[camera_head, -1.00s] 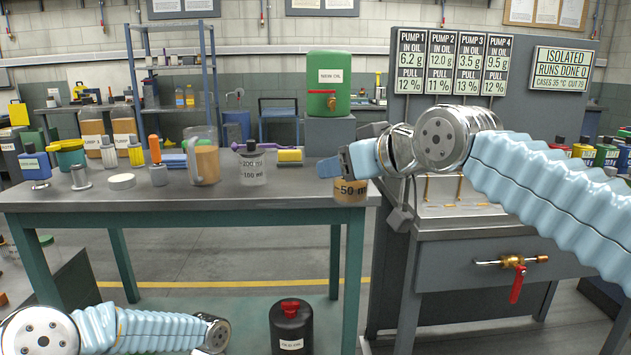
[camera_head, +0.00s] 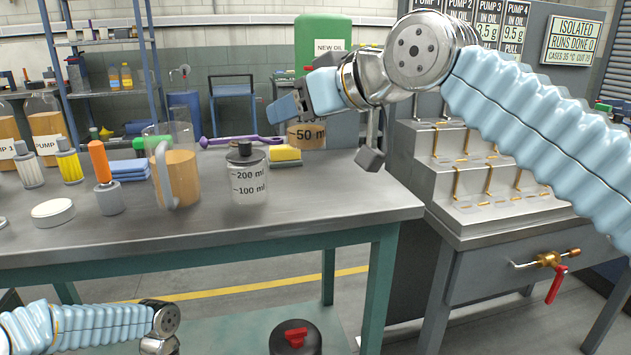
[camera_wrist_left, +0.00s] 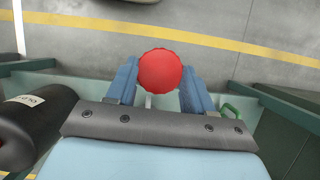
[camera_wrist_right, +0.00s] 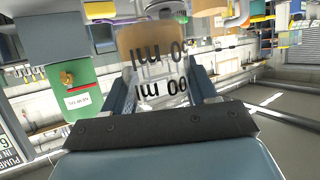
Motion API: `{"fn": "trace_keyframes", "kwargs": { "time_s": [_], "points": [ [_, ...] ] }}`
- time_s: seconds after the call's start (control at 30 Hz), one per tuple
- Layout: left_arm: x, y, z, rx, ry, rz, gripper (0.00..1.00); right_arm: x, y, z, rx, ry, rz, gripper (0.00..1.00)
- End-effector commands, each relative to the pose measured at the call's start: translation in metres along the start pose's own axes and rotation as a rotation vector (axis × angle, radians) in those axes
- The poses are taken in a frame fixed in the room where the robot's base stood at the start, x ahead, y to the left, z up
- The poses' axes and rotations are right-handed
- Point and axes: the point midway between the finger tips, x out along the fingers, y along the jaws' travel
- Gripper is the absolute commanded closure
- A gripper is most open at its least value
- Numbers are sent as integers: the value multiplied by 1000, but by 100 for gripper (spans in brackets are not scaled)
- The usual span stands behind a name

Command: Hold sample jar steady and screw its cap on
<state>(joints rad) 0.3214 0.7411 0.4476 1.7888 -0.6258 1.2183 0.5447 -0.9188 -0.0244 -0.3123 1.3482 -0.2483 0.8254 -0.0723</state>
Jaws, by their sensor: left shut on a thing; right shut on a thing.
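My right gripper (camera_head: 290,108) is shut on a clear sample jar (camera_head: 305,135) and holds it upright above the far right part of the bench. Tan liquid fills the jar's lower part and a 50 ml mark shows. The gripper hides the jar's upper part in the head view. In the right wrist view the jar (camera_wrist_right: 155,65) sits between the fingers, upside down in that picture. My left gripper (camera_wrist_left: 153,85) is shut on a round red cap (camera_wrist_left: 160,71), low over the floor. The left gripper is outside the head view. The cap is well apart from the jar.
A black canister with a red top (camera_head: 295,338) stands below. A stepped grey stand (camera_head: 480,180) is at right. The bench's front right is clear.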

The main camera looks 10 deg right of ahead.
Motion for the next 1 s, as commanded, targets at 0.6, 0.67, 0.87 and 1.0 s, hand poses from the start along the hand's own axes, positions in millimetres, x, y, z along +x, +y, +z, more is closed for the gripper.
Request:
{"fn": "trace_keyframes", "kwargs": {
  "time_s": [0.6, 0.67, 0.87, 1.0],
  "points": [
    [-8, 0, 3, 0, 0, 0, 76, 24, 42, 11, 5, -4, 4, 98],
    [-10, 0, 4, 0, 0, 0, 76, 32, 56, 15, 5, -4, 4, 98],
    [-9, 0, 4, 0, 0, 0, 76, 60, 96, 38, 4, -4, 2, 98],
    [-7, 0, 3, 0, 0, 0, 76, 74, 113, 56, 3, -3, 2, 98]
  ]
}}
